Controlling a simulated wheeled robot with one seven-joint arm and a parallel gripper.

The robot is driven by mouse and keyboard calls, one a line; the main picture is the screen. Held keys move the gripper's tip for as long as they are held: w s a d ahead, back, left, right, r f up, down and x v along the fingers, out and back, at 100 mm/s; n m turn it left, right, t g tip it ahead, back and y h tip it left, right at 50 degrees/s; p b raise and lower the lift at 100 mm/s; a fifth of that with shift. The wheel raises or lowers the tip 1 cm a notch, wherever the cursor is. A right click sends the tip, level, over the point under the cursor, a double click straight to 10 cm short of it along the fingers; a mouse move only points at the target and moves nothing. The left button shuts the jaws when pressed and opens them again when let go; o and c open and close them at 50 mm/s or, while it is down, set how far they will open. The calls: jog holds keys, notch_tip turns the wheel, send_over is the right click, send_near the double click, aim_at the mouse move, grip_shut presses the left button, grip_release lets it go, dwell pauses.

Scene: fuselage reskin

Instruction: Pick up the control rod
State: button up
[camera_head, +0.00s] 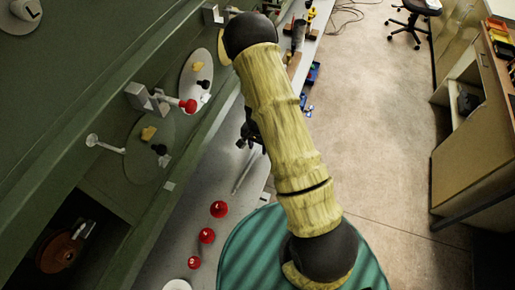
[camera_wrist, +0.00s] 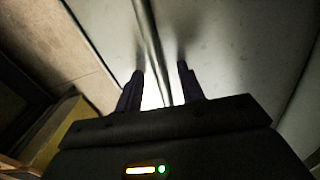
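A thin grey rod, apparently the control rod (camera_head: 242,178), lies on the grey bench top, just below my gripper (camera_head: 250,138) in the head view. My arm hides part of the area around it. In the wrist view my gripper (camera_wrist: 160,84) has its two dark fingers apart. A long thin grey bar, which looks like the control rod (camera_wrist: 149,38), runs from the top edge down into the gap between the fingers. A clear gap shows on the right side of it. I cannot tell how far the fingertips are above or around it.
Red knobs (camera_head: 206,236) stand on the bench top (camera_head: 200,195) in the foreground. A green wall panel on the left carries round plates (camera_head: 150,165) and a lever with a red knob (camera_head: 188,105). Tools lie farther along the bench. The floor (camera_head: 380,130) at right is clear.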

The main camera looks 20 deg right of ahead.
aim_at(258, 148)
dwell(0.4)
grip_shut()
jog(key=shift+d, duration=0.1)
jog(key=shift+r, duration=0.1)
jog(key=shift+r, duration=0.4)
notch_tip(258, 148, up, 9)
jog(key=b, duration=0.2)
jog(key=shift+w, duration=0.1)
dwell(0.3)
